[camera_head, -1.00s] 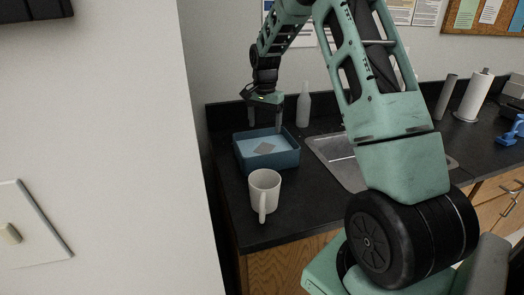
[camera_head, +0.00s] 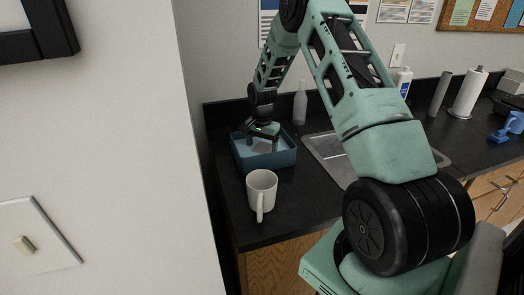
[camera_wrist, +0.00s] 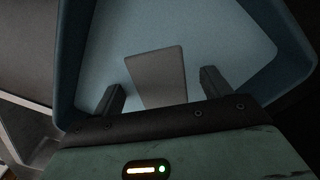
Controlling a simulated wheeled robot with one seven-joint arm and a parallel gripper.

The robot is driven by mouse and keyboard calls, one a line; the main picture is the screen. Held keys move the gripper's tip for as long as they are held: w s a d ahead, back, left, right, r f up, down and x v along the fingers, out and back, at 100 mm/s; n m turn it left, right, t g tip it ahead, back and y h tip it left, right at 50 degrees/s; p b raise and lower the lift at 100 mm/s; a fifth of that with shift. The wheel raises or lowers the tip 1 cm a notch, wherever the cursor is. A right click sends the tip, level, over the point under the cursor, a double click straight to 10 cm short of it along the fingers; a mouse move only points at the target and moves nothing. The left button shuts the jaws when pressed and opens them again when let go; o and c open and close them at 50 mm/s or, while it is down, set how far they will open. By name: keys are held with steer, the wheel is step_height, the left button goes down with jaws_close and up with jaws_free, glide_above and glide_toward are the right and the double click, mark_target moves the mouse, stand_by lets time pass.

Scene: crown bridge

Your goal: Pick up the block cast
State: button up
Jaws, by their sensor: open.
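The block cast appears to be the flat grey piece (camera_wrist: 157,78) lying on the floor of a blue bin (camera_wrist: 77,50), seen in the wrist view. My gripper (camera_wrist: 160,90) is open, with one finger to the left and one to the right of the grey piece's near part. I cannot tell how far above the piece the fingertips are. In the head view my gripper (camera_head: 262,142) points down into the blue bin (camera_head: 270,162) on the counter. There the grey piece is mostly hidden by the gripper.
A white mug (camera_head: 261,190) stands just in front of the bin. A pale bottle (camera_head: 300,103) stands behind it to the right. A metal sink (camera_head: 328,155) lies right of the bin. A wall (camera_head: 130,130) rises close on the left. A paper towel roll (camera_head: 468,93) stands farther right.

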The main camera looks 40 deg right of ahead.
steer(key=shift+c, duration=0.3)
steer(key=c, duration=1.2)
